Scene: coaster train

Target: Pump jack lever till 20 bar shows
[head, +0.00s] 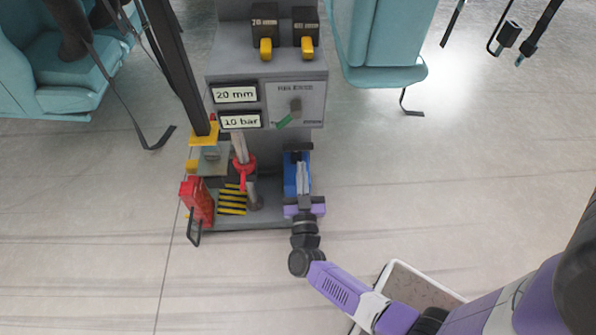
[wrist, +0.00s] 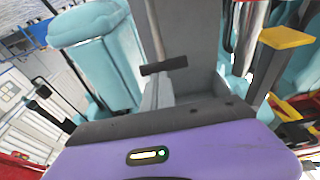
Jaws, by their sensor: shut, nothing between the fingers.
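A gauge panel (head: 266,100) carries two readouts. The upper readout (head: 235,94) shows 20 mm and the lower readout (head: 240,120) shows 10 bar. Below, a red fitting (head: 242,168) with a light rod (head: 239,146), which looks like the jack lever, stands beside a short metal cylinder (head: 254,192). My gripper (head: 298,148) is shut and empty, right of that rod and apart from it, over a blue part (head: 289,178) that it partly hides. In the wrist view, my shut fingertips (wrist: 163,66) show near a grey rod (wrist: 155,30); contact cannot be told.
A red box (head: 197,200) with a black handle stands at the base's left, next to a yellow-black striped plate (head: 232,200). Teal seats (head: 380,45) flank the panel.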

